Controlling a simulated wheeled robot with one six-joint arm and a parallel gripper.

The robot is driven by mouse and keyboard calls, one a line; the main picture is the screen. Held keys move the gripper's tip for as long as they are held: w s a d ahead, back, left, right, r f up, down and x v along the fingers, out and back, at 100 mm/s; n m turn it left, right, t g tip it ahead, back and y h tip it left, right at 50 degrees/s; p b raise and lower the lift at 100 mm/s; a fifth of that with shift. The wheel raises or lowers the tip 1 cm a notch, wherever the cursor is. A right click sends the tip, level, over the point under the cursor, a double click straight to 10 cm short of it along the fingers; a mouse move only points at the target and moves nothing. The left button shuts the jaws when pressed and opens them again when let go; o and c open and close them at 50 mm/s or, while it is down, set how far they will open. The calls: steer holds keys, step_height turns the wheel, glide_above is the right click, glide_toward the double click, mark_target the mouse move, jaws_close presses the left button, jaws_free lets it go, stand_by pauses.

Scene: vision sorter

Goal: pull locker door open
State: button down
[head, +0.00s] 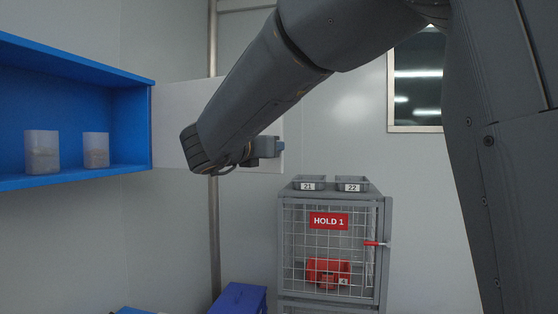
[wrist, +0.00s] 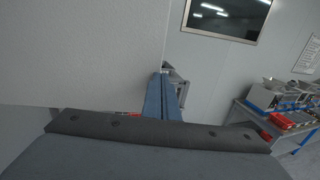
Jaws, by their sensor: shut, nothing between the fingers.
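The blue locker (head: 117,130) is at the left of the head view, its inside exposed. Its pale door (head: 168,125) stands swung out to the right from the locker's right edge. In the wrist view the door (wrist: 80,50) fills the upper left, its free edge running down near the fingers. My gripper (head: 272,147) is at the door's free edge, with my arm crossing in front of the panel. In the wrist view its fingers (wrist: 161,97) are together and empty. I cannot tell whether they touch the door. No handle is visible on it.
Two translucent tubs, one left (head: 42,152) and one right (head: 96,150), stand inside the locker. A mesh cage (head: 283,240) marked HOLD 1 with a red handle stands below my gripper. A metal post (head: 214,230) rises behind. A workbench (wrist: 250,112) is at the wrist view's right.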

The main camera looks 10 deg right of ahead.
steer(key=b+x, duration=0.1)
steer(key=x, duration=0.2)
steer(key=shift+w+d+b, duration=0.2)
steer(key=shift+w+b, duration=0.05)
steer(key=shift+b, duration=0.15)
